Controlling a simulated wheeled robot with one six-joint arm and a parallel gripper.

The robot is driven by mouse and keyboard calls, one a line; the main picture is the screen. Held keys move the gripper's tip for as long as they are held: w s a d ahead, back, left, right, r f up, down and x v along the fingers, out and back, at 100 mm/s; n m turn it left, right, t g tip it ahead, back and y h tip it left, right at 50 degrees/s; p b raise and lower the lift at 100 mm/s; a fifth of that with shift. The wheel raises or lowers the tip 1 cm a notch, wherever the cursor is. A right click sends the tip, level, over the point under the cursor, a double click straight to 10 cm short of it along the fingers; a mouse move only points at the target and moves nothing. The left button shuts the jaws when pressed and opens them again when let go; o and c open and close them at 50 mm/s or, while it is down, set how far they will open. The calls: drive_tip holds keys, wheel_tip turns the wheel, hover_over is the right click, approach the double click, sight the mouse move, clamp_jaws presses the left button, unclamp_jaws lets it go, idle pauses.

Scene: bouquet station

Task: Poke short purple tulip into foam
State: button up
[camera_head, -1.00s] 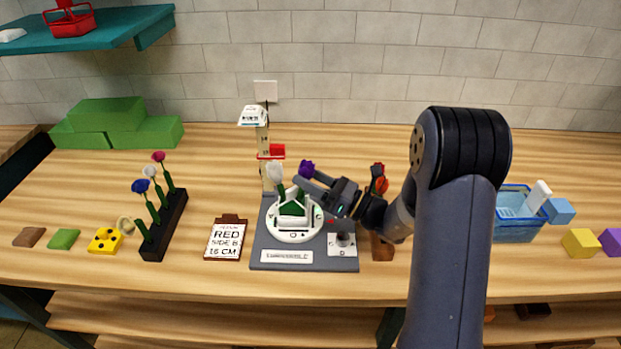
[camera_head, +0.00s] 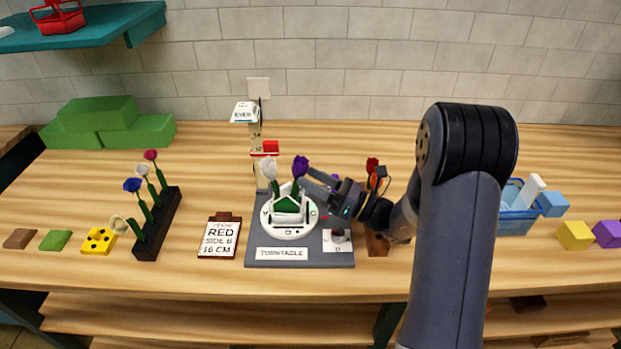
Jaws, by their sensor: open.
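The purple tulip (camera_head: 300,166) stands nearly upright on the turntable (camera_head: 264,220), its green stem running down to the green foam (camera_head: 287,204). The stem's lower end is hidden, so I cannot tell how deep it sits. A white tulip (camera_head: 269,169) stands in the foam just to its left. My gripper (camera_head: 311,182) is open, just right of the purple tulip's stem and below its bloom. Whether a finger touches the stem is too small to tell.
A card reading RED, SIDE B, 16 CM (camera_head: 220,237) lies left of the turntable. A black rack (camera_head: 154,238) holds several flowers further left. A red flower (camera_head: 372,165) stands behind my wrist. A blue basket (camera_head: 516,222) is at right. A post with a sign (camera_head: 245,112) stands behind.

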drive_tip(key=shift+b+v, duration=0.45)
drive_tip(key=shift+v, duration=1.7)
drive_tip(key=shift+o, duration=0.2)
drive_tip(key=o, duration=0.5)
drive_tip(key=shift+p+x, duration=0.5)
drive_tip(key=shift+x, duration=1.65)
